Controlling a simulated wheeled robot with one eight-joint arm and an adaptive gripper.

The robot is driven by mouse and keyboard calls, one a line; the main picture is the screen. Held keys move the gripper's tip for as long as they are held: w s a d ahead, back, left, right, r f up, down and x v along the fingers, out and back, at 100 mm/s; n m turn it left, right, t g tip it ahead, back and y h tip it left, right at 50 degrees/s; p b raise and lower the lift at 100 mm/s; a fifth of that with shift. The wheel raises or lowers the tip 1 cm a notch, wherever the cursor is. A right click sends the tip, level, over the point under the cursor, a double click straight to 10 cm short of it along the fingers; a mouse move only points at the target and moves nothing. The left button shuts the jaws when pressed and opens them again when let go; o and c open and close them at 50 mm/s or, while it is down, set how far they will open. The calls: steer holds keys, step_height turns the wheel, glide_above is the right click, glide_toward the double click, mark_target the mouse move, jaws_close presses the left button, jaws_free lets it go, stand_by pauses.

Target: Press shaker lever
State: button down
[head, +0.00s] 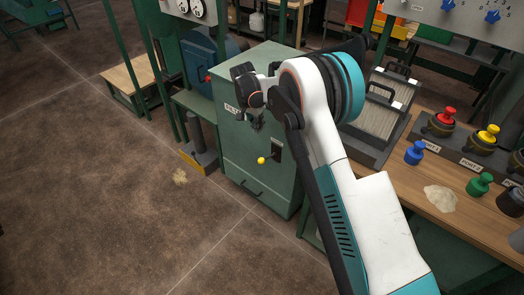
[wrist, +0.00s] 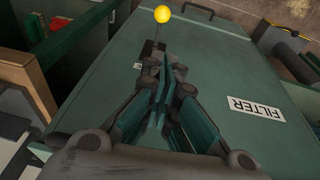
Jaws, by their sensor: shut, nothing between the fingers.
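The shaker lever shows as a yellow ball knob (head: 261,160) on a short rod, on the front face of the green filter cabinet (head: 262,184). In the wrist view the knob (wrist: 162,14) is at the top, beyond my fingertips, and its rod runs down to a dark slotted plate (wrist: 150,52). My gripper (head: 257,122) is shut and empty, in front of the cabinet near its FILTER label and above the knob in the head view. In the wrist view my gripper (wrist: 166,75) points toward the lever, with a gap between fingertips and knob. My arm hides part of the cabinet's right side.
A wooden bench (head: 460,215) at right holds red, yellow, blue and green knobs and a pale powder heap (head: 441,198). A dark post on a yellow-edged base (head: 200,150) stands left of the cabinet. The floor (head: 110,220) at front left is largely clear.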

steer(key=shift+a+f, duration=0.2)
steer(key=shift+f, duration=0.35)
steer(key=b, duration=0.5)
glide_above(267, 158)
steer(key=s+a, duration=0.1)
steer(key=a, duration=0.1)
step_height(267, 158, down, 14)
steer(key=shift+s+a+r, duration=0.1)
steer(key=shift+r, duration=0.15)
steer(key=shift+s+a+f, duration=0.1)
steer(key=shift+s+f, duration=0.05)
steer(key=shift+s+a+f, duration=0.1)
steer(key=shift+f, duration=0.1)
